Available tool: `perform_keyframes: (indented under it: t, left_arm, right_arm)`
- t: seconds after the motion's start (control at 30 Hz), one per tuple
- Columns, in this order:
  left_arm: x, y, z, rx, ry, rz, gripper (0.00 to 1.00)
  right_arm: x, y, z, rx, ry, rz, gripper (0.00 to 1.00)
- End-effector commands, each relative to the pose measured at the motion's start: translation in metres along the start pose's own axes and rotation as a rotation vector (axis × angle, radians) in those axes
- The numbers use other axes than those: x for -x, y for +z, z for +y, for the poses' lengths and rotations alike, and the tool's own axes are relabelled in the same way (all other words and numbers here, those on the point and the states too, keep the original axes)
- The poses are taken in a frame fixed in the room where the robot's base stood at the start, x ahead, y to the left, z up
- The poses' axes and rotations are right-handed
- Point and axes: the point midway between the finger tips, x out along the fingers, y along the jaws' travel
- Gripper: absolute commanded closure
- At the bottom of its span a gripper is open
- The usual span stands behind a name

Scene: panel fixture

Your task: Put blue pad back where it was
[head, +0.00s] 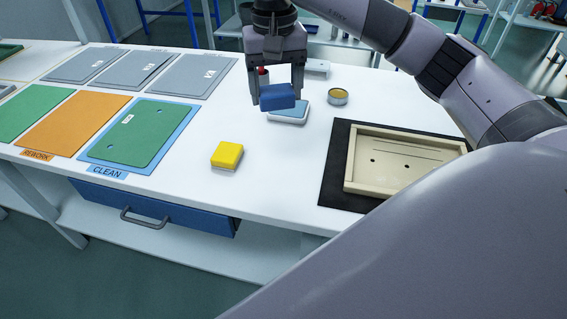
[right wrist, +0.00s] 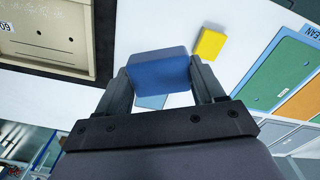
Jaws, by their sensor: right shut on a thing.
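The blue pad (head: 279,97) is held between the fingers of my right gripper (head: 278,92). In the head view it is in front of and above a light-blue pad-sized holder (head: 289,115) on the white table, which it partly hides. In the right wrist view the blue pad (right wrist: 160,72) fills the gap between the fingers of my right gripper (right wrist: 160,82), and a piece of the light-blue holder (right wrist: 152,101) shows below it. Whether the pad touches the holder is hard to tell; it looks raised. My left gripper is not in view.
A yellow pad (head: 227,155) sits on the table at front left. A beige tray (head: 352,173) lies on a black mat at right. Green (head: 130,134) and orange (head: 72,125) panels lie at left, grey panels behind.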

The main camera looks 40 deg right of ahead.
Motion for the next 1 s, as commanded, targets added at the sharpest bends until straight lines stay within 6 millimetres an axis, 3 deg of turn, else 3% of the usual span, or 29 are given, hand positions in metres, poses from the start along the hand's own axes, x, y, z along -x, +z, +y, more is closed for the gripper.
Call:
perform_keyframes:
  t: [0.07,0.17,0.7,1.0]
  left_arm:
    - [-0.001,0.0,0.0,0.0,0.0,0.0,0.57]
    - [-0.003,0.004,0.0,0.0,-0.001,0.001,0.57]
    - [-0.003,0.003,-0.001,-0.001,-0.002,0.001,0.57]
    - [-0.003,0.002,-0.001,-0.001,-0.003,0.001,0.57]
  right_arm:
    - [0.008,-0.005,0.005,-0.037,-0.006,-0.007,0.6]
    - [-0.001,-0.006,0.007,-0.051,-0.006,-0.013,0.6]
    - [-0.128,-0.004,0.006,-0.05,-0.006,-0.013,0.6]
    - [-0.153,-0.004,0.006,-0.049,-0.006,-0.011,0.6]
